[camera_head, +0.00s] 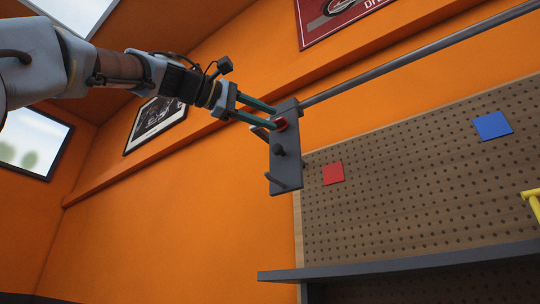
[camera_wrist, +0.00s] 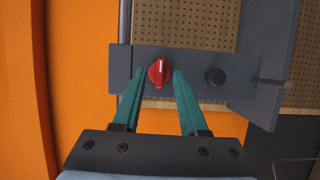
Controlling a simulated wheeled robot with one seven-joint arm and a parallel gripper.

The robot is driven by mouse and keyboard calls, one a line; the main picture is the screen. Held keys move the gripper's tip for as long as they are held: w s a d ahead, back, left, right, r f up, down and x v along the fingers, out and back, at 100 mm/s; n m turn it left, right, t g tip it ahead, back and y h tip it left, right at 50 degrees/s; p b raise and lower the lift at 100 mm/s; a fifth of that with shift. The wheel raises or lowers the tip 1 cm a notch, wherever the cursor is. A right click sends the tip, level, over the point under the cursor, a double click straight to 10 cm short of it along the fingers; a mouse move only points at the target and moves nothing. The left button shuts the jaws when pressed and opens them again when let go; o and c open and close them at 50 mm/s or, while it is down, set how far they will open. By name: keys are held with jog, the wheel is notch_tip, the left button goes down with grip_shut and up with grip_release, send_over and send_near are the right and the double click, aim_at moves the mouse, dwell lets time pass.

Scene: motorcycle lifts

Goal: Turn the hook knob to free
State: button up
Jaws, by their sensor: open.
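The hook knob, a round red knob with a pale line on its face, sits on a dark grey plate. It shows between my fingers in the wrist view (camera_wrist: 159,72) and partly behind a fingertip in the head view (camera_head: 282,124). The grey plate (camera_head: 285,160) hangs at the end of a long grey bar and also carries a black knob (camera_wrist: 215,77) and a peg (camera_wrist: 272,83). My gripper (camera_wrist: 159,75) is open, its two teal fingers on either side of the red knob; in the head view it reaches the plate from the left (camera_head: 275,118). I cannot tell whether the fingers touch the knob.
The grey bar (camera_head: 410,53) runs from the plate to the upper right. A pegboard (camera_head: 420,170) with a red square (camera_head: 333,174) and a blue square (camera_head: 492,126) stands behind, above a dark shelf (camera_head: 400,262).

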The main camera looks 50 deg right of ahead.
jog(key=b+v, duration=0.2)
jog(key=v, duration=0.7)
jog(key=shift+b, duration=0.4)
jog(key=shift+w+a, duration=0.1)
jog(key=shift+w, duration=0.05)
